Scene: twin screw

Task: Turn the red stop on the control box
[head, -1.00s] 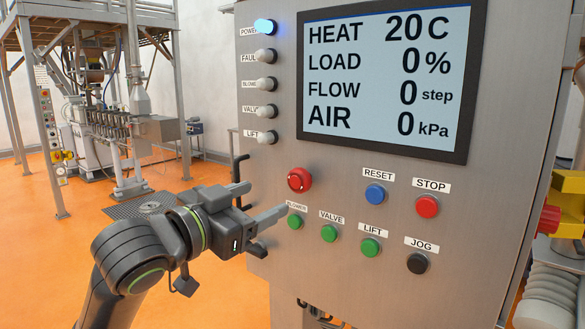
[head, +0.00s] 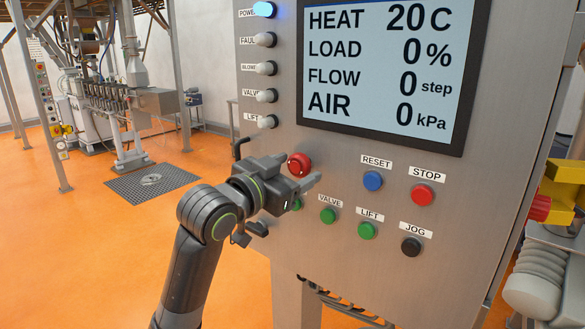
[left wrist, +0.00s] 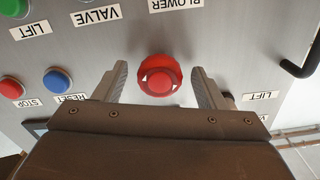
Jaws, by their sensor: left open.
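The red stop (head: 300,164) is a round red knob with white arrow marks on the front of the grey metal control box (head: 330,265). My left gripper (head: 297,172) is open in front of it, coming from the left. In the left wrist view the red stop (left wrist: 158,76) shows between the two spread fingers (left wrist: 163,86), with a gap on each side. I cannot tell how deep the fingers reach around it. My right gripper is in neither view.
Around the knob are a blue RESET button (head: 373,181), a red STOP button (head: 422,195), green VALVE (head: 328,216) and LIFT (head: 366,231) buttons and a black JOG button (head: 411,246). A black handle (head: 240,148) juts from the box's left edge.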

